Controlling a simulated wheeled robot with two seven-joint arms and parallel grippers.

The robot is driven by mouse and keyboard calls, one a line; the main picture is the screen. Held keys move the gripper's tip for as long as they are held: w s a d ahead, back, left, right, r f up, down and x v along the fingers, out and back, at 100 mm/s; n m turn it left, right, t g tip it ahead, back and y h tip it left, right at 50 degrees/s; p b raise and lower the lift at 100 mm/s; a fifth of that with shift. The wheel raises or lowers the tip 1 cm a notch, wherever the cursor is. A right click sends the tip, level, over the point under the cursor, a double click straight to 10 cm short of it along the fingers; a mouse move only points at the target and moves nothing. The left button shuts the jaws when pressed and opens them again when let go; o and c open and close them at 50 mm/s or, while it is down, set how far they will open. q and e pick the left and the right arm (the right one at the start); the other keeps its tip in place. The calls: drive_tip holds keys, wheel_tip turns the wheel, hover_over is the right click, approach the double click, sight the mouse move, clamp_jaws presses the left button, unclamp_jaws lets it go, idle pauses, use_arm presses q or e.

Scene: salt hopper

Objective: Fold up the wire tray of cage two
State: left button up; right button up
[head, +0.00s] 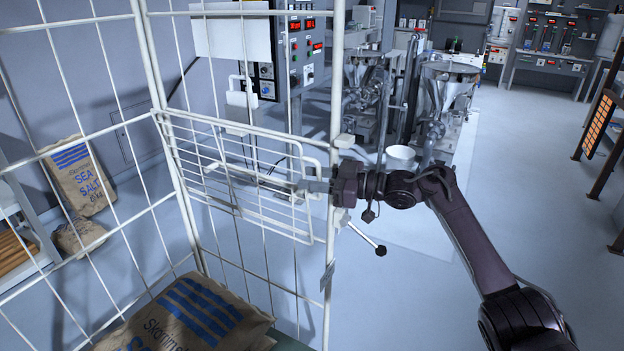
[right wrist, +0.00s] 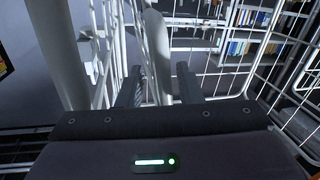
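The white wire tray (head: 262,208) hangs on the side of the white wire cage (head: 160,95), between its corner post and front post. I cannot tell its exact tilt. My right gripper (head: 316,187) reaches in from the right, past the front post, to the tray's right end. In the right wrist view my right gripper (right wrist: 158,88) has its two dark fingers apart, with a white bar seen in the gap. I cannot tell whether they touch it. My left gripper is not in view.
A salt sack (head: 190,318) lies low in the cage, and another sack (head: 80,175) stands behind the wires at left. A black-knobbed lever (head: 368,240) sticks out by the front post. Steel hoppers (head: 445,95) stand behind my arm.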

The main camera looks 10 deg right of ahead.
drive_tip(key=b+v, duration=0.1)
drive_tip(key=v, duration=0.6)
drive_tip(key=shift+d, duration=0.2)
drive_tip(key=shift+s+f, duration=0.1)
drive_tip(key=shift+f, duration=0.05)
